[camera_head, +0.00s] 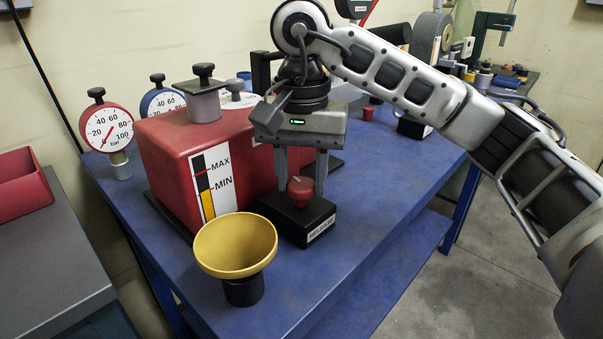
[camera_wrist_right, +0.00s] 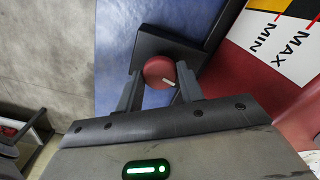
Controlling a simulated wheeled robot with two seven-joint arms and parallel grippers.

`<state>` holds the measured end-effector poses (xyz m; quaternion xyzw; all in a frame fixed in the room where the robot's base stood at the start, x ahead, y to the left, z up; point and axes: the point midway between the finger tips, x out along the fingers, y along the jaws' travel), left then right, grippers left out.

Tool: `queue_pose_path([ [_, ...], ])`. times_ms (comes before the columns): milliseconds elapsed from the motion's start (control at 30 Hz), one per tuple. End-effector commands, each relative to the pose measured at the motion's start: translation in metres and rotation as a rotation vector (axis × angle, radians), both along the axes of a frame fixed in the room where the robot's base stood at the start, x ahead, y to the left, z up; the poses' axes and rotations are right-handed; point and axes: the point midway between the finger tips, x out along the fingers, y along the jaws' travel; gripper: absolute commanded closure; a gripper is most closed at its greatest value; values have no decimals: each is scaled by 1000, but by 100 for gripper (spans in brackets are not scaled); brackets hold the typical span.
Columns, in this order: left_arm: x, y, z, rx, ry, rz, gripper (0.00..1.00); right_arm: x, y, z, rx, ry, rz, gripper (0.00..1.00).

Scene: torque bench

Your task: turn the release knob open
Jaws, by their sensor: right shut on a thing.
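The release knob (camera_head: 301,188) is a red round knob on a black block (camera_head: 300,223) marked RELEASE, at the blue bench's front. My right gripper (camera_head: 303,180) points down over it from above, with its fingers around the knob. In the right wrist view the knob (camera_wrist_right: 159,71) sits between the two fingers (camera_wrist_right: 159,90), and a pale mark shows on its edge. The gripper is shut on the knob. My left gripper is not in view.
A red tank (camera_head: 165,165) with a MAX/MIN level strip stands behind left of the block. A yellow funnel (camera_head: 236,245) stands at the front left. Two gauges (camera_head: 108,130) (camera_head: 163,101) are at the back left. The blue bench top (camera_head: 385,185) is clear to the right.

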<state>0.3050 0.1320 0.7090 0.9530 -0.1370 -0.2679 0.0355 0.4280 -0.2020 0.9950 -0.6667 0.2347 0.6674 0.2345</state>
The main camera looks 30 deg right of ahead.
Motion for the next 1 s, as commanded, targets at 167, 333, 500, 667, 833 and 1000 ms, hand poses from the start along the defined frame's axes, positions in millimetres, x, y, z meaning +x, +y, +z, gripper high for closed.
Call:
queue_pose_path([
  [167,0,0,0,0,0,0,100,1,0,3,3,-8,22,85],
  [333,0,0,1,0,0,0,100,1,0,3,3,-8,25,85],
  [500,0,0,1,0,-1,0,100,1,0,3,3,-8,24,85],
  [667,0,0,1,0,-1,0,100,1,0,3,2,-7,24,41],
  [833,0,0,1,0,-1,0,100,1,0,1,1,-3,25,41],
  [1000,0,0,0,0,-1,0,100,0,0,1,1,-2,26,41],
])
